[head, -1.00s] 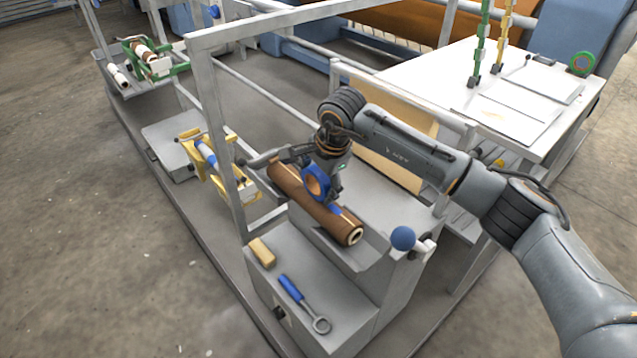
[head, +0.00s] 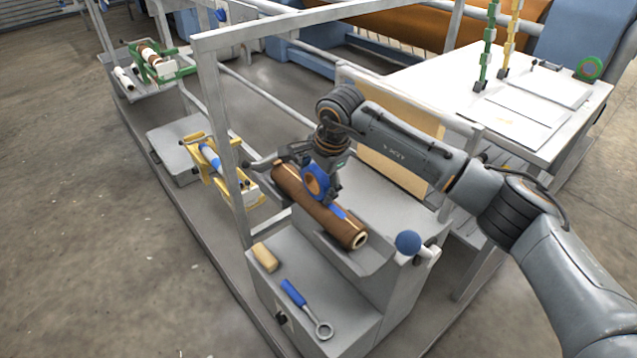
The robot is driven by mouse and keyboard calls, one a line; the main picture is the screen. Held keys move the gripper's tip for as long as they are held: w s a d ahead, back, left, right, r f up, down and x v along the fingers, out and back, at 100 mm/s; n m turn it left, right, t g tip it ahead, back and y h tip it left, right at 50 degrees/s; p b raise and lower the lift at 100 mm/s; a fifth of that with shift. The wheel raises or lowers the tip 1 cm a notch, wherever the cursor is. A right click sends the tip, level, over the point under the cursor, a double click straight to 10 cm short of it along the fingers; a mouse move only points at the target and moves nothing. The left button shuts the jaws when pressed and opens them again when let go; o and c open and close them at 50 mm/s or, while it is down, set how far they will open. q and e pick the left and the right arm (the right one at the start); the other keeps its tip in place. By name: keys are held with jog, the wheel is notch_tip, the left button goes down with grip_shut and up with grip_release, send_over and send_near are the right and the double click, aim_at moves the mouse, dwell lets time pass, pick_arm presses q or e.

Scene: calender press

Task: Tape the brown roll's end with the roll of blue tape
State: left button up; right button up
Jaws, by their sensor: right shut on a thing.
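The brown roll (head: 302,202) lies slantwise on the grey cabinet's upper surface, its near end showing a pale core. A strip of blue shows on the roll's upper right side near that end. My right gripper (head: 322,190) is shut on the roll of blue tape (head: 312,183), a blue ring with an orange-brown inside. It holds the tape upright right over the middle of the brown roll; whether they touch I cannot tell. My left gripper is not in view.
A blue-handled ring tool (head: 297,296) and a tan block (head: 264,257) lie on the cabinet's lower ledge. A grey frame post (head: 232,150) rises left of the roll. A white table (head: 470,125) stands behind.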

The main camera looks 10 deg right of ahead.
aim_at(305, 172)
jog(key=shift+w+a, duration=0.2)
jog(key=shift+w, duration=0.05)
jog(key=shift+w+f, duration=0.1)
jog(key=shift+w+a+b, duration=0.3)
jog(key=shift+w+b, duration=0.05)
jog(key=shift+b, duration=0.15)
jog(key=shift+w+a, duration=0.1)
jog(key=shift+w, duration=0.05)
dwell(0.3)
jog(key=shift+w+a+b, duration=0.15)
jog(key=shift+w+b, duration=0.15)
jog(key=shift+w+a, duration=0.1)
jog(key=shift+w, duration=0.05)
jog(key=shift+w+a+b, duration=0.3)
jog(key=shift+w, duration=0.05)
jog(key=shift+w, duration=0.1)
dwell(0.5)
